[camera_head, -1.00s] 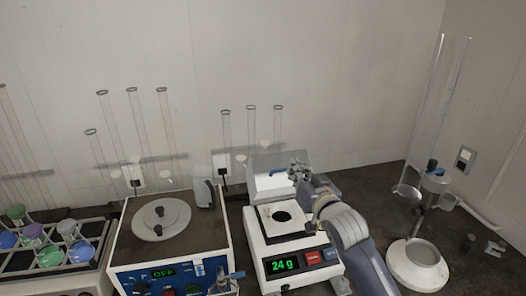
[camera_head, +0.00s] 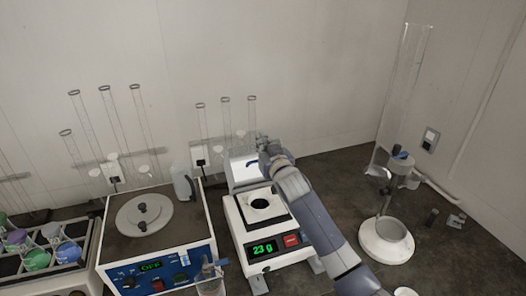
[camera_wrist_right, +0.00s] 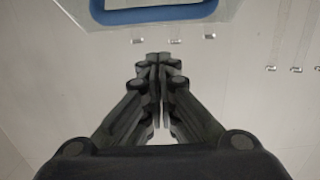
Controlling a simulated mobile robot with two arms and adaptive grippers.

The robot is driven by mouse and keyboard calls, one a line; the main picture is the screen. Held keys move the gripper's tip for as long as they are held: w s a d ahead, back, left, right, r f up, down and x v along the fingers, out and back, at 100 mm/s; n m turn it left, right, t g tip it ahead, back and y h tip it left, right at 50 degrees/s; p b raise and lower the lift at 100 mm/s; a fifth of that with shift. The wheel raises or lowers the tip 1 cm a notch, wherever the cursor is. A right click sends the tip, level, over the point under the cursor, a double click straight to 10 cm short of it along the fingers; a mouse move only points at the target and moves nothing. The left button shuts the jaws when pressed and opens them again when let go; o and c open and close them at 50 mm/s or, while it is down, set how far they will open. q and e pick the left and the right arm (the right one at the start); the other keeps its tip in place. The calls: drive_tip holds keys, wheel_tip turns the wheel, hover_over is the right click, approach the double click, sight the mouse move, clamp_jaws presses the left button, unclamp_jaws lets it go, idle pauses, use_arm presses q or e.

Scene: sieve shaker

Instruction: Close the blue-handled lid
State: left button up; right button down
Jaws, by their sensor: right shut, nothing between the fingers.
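The lid (camera_head: 246,177) is a clear panel with a blue handle (camera_head: 252,163). It stands raised at the back of a white balance (camera_head: 262,232) whose display reads 23 g, so the balance's top is open. In the right wrist view the handle (camera_wrist_right: 155,14) shows as a blue bar at the top edge, beyond my fingertips and apart from them in the picture. My right gripper (camera_head: 264,143) is shut and empty, just above and behind the lid's upper edge. Its fingertips (camera_wrist_right: 158,60) are together in the wrist view. My left gripper is not in view.
A white-and-blue machine (camera_head: 150,245) reading OFF stands left of the balance. A rack of coloured flasks (camera_head: 92,255) is at far left. Tall glass cylinders (camera_head: 225,120) stand behind.

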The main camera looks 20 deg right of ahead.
sight(255, 165)
drive_tip(key=shift+s+f+p, duration=0.1)
drive_tip(key=shift+f+p, duration=0.75)
drive_tip(key=shift+f, duration=0.05)
drive_tip(key=shift+s+f, duration=0.6)
drive_tip(key=shift+s, duration=0.15)
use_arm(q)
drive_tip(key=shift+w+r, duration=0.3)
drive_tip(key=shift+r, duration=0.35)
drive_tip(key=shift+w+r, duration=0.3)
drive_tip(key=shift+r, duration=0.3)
use_arm(e)
drive_tip(key=shift+w, duration=0.1)
drive_tip(key=shift+f, duration=0.1)
